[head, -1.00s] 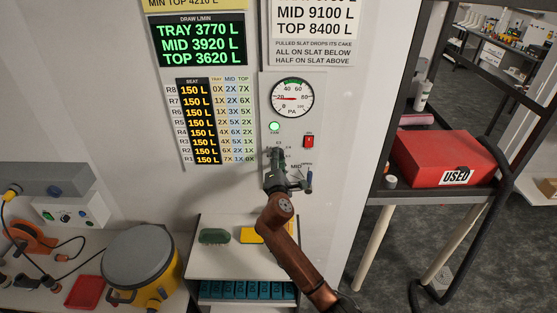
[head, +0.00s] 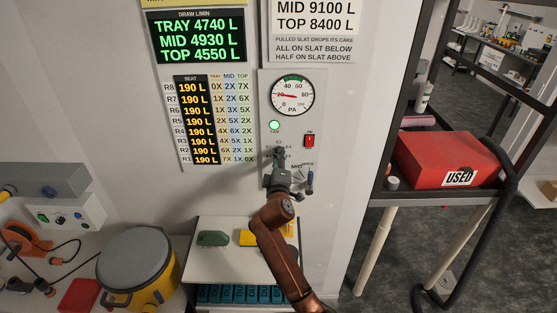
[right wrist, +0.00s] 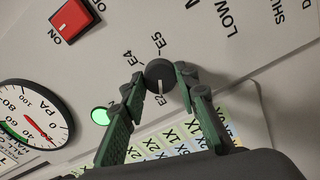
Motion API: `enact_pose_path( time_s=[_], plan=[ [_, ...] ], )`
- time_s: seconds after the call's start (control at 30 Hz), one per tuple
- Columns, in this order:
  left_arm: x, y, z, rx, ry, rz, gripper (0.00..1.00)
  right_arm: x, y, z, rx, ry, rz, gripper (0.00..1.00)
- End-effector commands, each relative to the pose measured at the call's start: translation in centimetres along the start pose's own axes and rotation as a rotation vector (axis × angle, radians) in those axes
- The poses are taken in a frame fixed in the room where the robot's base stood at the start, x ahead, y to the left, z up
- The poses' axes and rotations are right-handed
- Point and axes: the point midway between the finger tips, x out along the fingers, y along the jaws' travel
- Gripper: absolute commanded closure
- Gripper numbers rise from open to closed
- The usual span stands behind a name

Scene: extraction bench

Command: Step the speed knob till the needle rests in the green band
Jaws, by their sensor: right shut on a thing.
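The round pressure gauge (head: 291,97) is on the grey wall panel, and it also shows in the right wrist view (right wrist: 35,122). Its red needle points left, slightly up, below the 40 mark. The green band lies at the top of the dial, and the needle is outside it. My right gripper (right wrist: 160,80) is shut around the black speed knob (right wrist: 158,70), one finger on each side. In the head view my right gripper (head: 279,157) covers most of the knob. The knob's white mark points down in the wrist view. My left gripper is not in view.
Number displays (head: 197,40) hang to the left. A shelf with a red box (head: 448,158) stands right.

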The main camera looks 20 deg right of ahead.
Motion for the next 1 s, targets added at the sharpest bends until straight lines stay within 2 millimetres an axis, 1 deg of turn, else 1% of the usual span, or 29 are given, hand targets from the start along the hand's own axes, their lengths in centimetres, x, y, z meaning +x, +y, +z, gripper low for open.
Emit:
enact_pose_path(
  time_s=[0.23,0.6,0.63,0.87,1.0],
  plan=[
    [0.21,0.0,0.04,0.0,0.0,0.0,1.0,0.01,-0.17,0.06,0.042,-0.001,-0.003,0.96],
    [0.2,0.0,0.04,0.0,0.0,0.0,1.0,0.01,-0.18,0.06,0.045,-0.001,-0.003,0.96],
    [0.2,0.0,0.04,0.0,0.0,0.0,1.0,0.01,-0.19,0.06,0.045,-0.001,-0.004,0.71],
    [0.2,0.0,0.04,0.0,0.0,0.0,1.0,0.01,-0.13,0.04,0.044,-0.001,-0.003,0.55],
    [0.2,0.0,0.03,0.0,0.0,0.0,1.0,0.01,-0.08,0.03,0.044,-0.001,-0.002,0.54]
  ],
)
